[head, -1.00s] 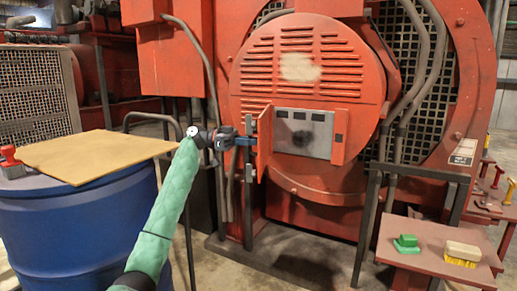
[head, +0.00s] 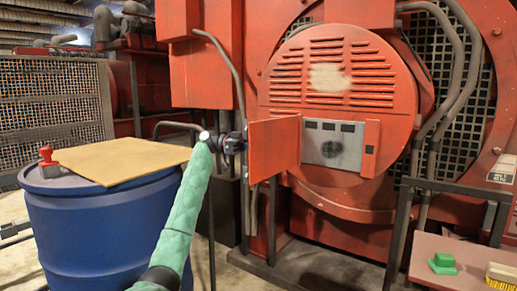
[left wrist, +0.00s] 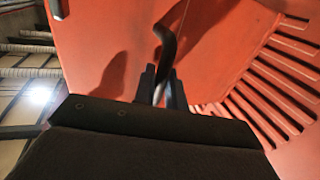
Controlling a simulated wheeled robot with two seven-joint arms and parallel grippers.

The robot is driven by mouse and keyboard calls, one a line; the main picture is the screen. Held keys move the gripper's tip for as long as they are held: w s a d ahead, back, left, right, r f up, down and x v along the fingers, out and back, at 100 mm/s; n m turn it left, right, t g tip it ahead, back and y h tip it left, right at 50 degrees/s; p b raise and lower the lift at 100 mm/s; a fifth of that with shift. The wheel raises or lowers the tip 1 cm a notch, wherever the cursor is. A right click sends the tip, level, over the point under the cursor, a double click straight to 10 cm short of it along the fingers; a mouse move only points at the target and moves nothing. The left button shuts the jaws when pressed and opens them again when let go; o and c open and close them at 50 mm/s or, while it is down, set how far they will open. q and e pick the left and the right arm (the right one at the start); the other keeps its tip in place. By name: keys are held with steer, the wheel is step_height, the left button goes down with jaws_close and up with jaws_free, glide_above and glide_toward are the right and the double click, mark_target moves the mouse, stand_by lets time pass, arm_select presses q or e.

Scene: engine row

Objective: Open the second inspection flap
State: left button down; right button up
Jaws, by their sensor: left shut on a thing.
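A red inspection flap (head: 274,148) stands swung out to the left on the round engine cover. Beside it is an uncovered grey panel (head: 333,144) with dark labels and a dark round grille. My left gripper (head: 241,143) is at the flap's outer left edge, shut on what looks like its handle, largely hidden in the head view. In the left wrist view, the jaws (left wrist: 160,92) close around a thin grey piece below a dark bent bar (left wrist: 167,42). Red metal lies behind them. My right gripper is out of view.
A blue drum (head: 105,225) with a tan board (head: 125,158) and red-handled stamp-like object (head: 47,158) stands left. Grey pipes run beside the cover.

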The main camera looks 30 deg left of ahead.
arm_select(q)
steer(key=c, duration=1.8)
jaws_free()
steer(key=shift+c, duration=0.2)
steer(key=shift+o, duration=1.4)
steer(key=shift+w+d, duration=0.15)
steer(key=shift+d, duration=0.05)
steer(key=shift+r, duration=0.1)
